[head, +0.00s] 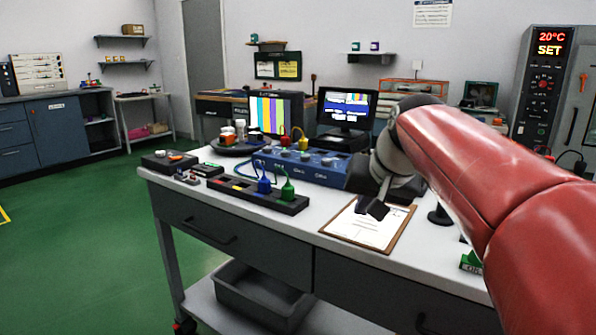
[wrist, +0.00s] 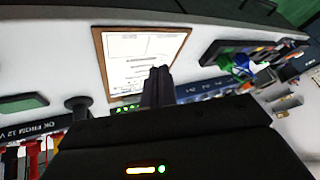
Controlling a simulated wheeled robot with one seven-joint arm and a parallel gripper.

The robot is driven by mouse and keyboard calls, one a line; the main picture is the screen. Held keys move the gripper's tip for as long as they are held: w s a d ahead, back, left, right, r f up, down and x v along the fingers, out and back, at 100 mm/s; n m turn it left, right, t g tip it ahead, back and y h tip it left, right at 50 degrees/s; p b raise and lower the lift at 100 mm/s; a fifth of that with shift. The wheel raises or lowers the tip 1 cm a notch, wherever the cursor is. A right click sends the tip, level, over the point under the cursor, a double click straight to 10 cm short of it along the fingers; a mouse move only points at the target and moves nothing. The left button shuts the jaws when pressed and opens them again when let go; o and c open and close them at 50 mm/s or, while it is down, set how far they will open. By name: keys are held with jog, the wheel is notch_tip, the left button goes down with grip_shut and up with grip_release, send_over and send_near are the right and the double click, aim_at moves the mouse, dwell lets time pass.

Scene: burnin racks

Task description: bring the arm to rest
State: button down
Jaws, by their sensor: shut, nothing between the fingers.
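My red arm reaches in from the right side of the head view, over the workbench (head: 220,205). My gripper (head: 371,208) points down above a clipboard (head: 355,232) with a white printed sheet. In the wrist view my gripper (wrist: 158,72) shows as two dark fingers close together, with nothing between them. The clipboard (wrist: 98,50) lies just beyond the fingertips there. Whether the fingertips touch the sheet cannot be told, though a gap seems to show in the head view.
A blue instrument box (head: 310,168) stands behind the clipboard. A black tray (head: 240,192) with blue and green connectors lies to its left. Two screens (head: 347,107) stand at the back. A grey bin (head: 262,295) sits on the lower shelf. Green floor at left is open.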

jog(key=s+d+f+h, duration=0.1)
jog(key=s+f, duration=0.8)
jog(key=s, duration=0.2)
jog(key=s+d+f+n+g+h, duration=0.1)
jog(key=s+d+f, duration=0.1)
jog(key=s+f, duration=0.7)
jog(key=s, duration=0.3)
jog(key=shift+d+n, duration=0.15)
jog(key=shift+n, duration=0.15)
